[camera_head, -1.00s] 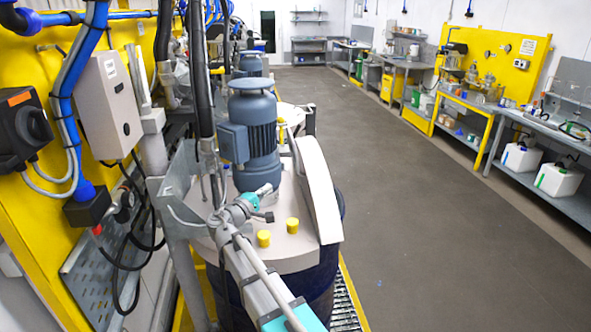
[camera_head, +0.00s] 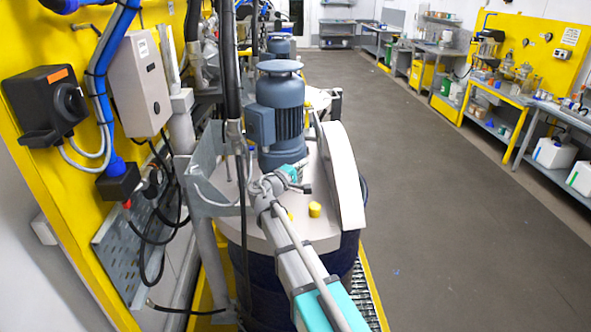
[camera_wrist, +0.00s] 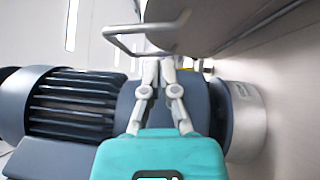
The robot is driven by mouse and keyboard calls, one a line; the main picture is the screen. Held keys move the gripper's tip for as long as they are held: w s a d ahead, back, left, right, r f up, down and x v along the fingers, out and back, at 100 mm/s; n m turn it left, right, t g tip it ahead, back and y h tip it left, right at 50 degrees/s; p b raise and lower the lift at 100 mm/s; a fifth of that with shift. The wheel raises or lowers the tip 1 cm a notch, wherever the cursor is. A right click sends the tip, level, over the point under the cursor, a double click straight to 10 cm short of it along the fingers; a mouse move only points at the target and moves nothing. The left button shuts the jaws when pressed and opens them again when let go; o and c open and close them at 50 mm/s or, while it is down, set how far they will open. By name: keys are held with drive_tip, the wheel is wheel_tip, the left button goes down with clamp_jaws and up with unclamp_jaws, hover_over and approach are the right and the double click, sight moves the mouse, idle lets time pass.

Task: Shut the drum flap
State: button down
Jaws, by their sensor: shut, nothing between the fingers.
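The drum flap (camera_head: 344,175) is a pale curved plate standing raised at the right edge of the drum lid (camera_head: 262,232). In the wrist view a grey panel (camera_wrist: 215,22), which looks like the flap's inner side, carries a bent metal handle (camera_wrist: 120,43). My gripper (camera_head: 296,178) is over the lid, in front of the blue-grey motor (camera_head: 279,115) and left of the flap. In the wrist view my gripper (camera_wrist: 157,62) is shut and empty, its tips close to the handle. I cannot tell whether they touch it.
A metal bracket (camera_head: 205,170), hoses and a yellow panel (camera_head: 28,140) crowd the left. The floor (camera_head: 430,170) to the right is clear, with benches beyond.

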sight(331, 148)
drive_tip(key=w+d, duration=0.3)
drive_tip(key=d, duration=0.4)
drive_tip(key=shift+r+p, duration=0.4)
drive_tip(key=shift+r, duration=0.05)
